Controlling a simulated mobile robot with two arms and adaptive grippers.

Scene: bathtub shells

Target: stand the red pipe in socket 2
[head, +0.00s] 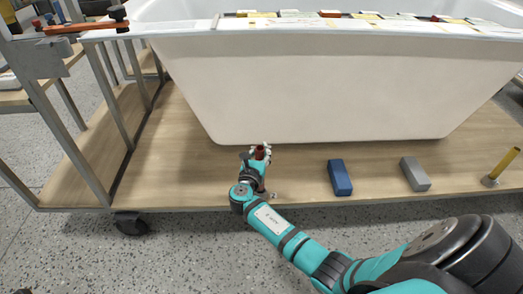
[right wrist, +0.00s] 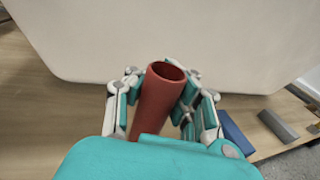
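The red pipe (right wrist: 157,98) is between the fingers of my right gripper (right wrist: 160,98) in the right wrist view. The fingers lie against it on both sides, and its hollow open end points up. In the head view the red pipe (head: 259,153) shows as a small piece in my right gripper (head: 258,156), over the wooden shelf below the tub. Its lower end is hidden. A small grey metal piece (head: 273,195) shows beside my wrist at the shelf's front edge; I cannot tell which socket it is. My left gripper is not in view.
A blue block (head: 340,178) and a grey block (head: 415,174) lie on the wooden shelf (head: 295,188). A yellow pipe (head: 503,165) stands in a grey base (head: 490,181) at the right. The white tub (head: 310,90) rises close behind my gripper.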

